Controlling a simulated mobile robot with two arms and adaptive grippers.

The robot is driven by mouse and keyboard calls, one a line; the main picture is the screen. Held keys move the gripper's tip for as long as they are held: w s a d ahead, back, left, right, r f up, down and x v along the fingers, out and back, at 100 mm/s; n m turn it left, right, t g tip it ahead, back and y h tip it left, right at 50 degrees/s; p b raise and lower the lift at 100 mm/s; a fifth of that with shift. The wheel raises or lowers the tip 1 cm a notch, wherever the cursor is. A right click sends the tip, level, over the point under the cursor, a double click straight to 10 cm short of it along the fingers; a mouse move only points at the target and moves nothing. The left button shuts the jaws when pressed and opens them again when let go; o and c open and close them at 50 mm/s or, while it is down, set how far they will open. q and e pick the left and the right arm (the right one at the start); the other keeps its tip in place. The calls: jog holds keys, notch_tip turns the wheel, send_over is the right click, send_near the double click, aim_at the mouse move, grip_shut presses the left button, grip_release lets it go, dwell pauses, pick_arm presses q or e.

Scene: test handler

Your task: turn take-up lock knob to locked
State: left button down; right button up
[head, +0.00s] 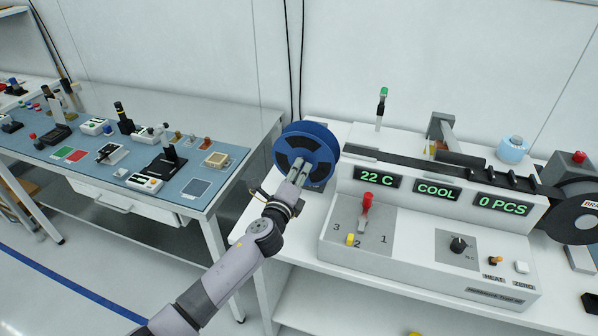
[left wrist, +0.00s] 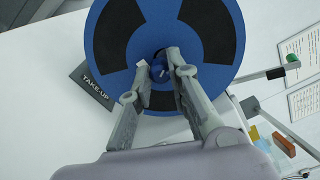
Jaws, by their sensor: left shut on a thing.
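The take-up reel (head: 306,138) is a blue disc with black cut-outs at the left end of the white machine. It also fills the upper part of the left wrist view (left wrist: 218,68). The take-up lock knob (left wrist: 160,72) is a small dark blue piece at the reel's centre, partly hidden by my fingers. My left gripper (head: 297,172) is in front of the reel's hub. In the left wrist view its two fingertips (left wrist: 161,68) are on either side of the knob, shut on it. The knob's lock position cannot be read. My right gripper is not in view.
A "TAKE-UP" label (left wrist: 92,87) lies beside the reel. The white machine (head: 400,255) carries displays, a red lever (head: 366,204) and a black dial (head: 458,244). A dark reel (head: 575,215) is at its right end. A bench (head: 190,195) with several small devices stands left.

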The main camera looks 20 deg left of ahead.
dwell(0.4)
pick_arm(q)
jog(key=c, duration=1.5)
grip_release()
jog(key=s, duration=1.2)
jog(key=shift+a, duration=0.2)
